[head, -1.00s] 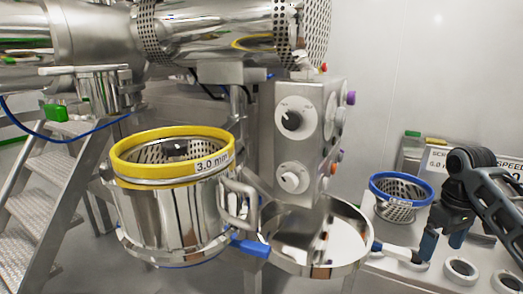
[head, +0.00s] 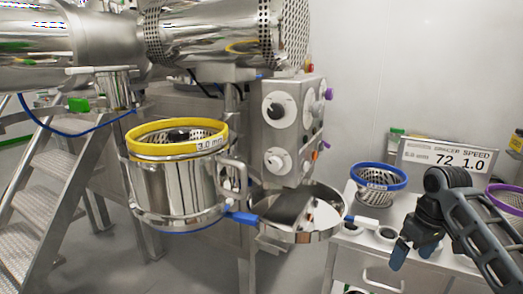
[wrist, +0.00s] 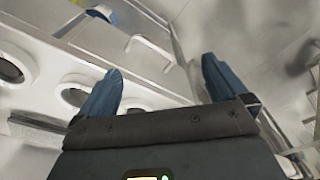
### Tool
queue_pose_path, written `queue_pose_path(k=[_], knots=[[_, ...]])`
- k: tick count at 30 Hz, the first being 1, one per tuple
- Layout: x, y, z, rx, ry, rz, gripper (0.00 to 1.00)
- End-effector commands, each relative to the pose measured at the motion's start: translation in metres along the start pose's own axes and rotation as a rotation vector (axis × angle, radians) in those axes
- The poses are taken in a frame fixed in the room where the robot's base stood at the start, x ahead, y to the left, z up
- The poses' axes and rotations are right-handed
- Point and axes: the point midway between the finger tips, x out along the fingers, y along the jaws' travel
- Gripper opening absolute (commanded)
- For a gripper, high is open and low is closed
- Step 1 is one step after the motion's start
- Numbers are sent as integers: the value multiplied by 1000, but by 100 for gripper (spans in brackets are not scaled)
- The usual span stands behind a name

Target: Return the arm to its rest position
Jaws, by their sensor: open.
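My gripper (head: 411,251) is in the lower right of the head view, in front of the side table and pointing down. Its two blue fingers are apart with nothing between them. In the wrist view the open gripper (wrist: 158,90) shows its fingers spread, with a pale surface with round holes beyond them on the left. My dark arm runs from the gripper to the lower right corner of the head view.
A steel vessel with a yellow-rimmed 3.0 mm screen (head: 178,138) stands left of centre. A blue-rimmed basket (head: 379,178) and a sign (head: 447,160) are on the side table (head: 350,233). A round steel pan (head: 300,217) projects beside it. Steps (head: 50,205) stand at left.

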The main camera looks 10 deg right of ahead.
Motion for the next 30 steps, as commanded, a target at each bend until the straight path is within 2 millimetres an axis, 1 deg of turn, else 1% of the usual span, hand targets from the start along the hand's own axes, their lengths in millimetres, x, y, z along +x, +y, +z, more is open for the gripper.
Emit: queue_pose_path(k=[1,5,8,11,14,15,17,18,20,21,23,24,26,27,29,30], knots=[[8,-10,-2,-3,18,-10,100],[29,-36,-8,-7,76,-33,100],[46,-60,-11,-6,128,-52,100],[66,-90,-14,-1,193,-79,100],[89,-129,-13,13,275,-111,100],[98,-146,-11,23,311,-125,100],[109,-169,-7,41,365,-142,100],[116,-185,-3,54,399,-154,100],[125,-206,5,76,448,-167,100],[130,-219,10,91,480,-175,100],[136,-238,21,116,525,-183,100],[140,-249,29,136,554,-188,100],[144,-265,43,162,595,-192,100],[146,-275,53,180,621,-193,100],[149,-287,69,207,659,-190,100],[149,-295,80,224,683,-187,100]])
